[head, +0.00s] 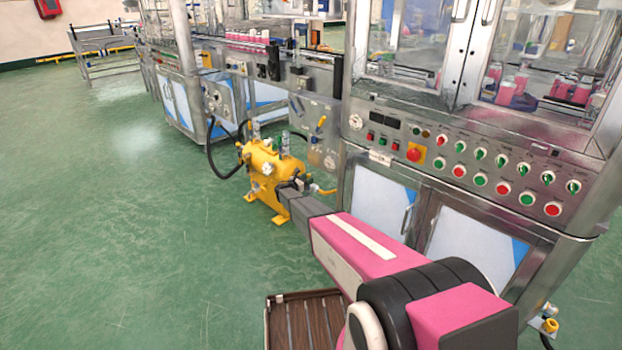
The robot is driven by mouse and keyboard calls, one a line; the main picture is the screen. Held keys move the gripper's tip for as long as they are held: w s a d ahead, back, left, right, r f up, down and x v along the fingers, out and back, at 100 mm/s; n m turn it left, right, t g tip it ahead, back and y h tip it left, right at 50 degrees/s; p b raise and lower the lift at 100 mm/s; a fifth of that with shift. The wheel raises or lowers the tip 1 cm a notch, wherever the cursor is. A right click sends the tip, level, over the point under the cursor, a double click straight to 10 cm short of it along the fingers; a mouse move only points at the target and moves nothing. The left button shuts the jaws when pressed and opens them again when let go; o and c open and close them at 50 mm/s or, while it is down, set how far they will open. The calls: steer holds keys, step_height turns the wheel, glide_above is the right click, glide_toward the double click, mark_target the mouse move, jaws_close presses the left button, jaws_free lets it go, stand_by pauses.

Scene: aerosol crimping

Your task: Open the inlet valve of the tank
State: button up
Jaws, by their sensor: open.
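The yellow tank (264,167) stands low on the floor beside the machine, left of centre in the head view. Small metal fittings rise from its top, and a black hose curves to its left end. I cannot tell which fitting is the inlet valve; the valve details are too small. My arm reaches from the lower right to the tank. My gripper (291,186) is open at the tank's right side, close to it. Whether it touches the tank or surrounds a fitting cannot be told. My arm hides part of the tank's lower right side.
A steel machine with a button panel (465,165) fills the right side. A small panel with a yellow handle (322,123) stands behind the tank. A slatted brown platform (309,318) lies below my arm. The green floor (110,220) at left is clear.

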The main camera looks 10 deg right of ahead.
mark_target(311, 188)
steer(key=x, duration=0.3)
steer(key=shift+d, duration=0.1)
jaws_close()
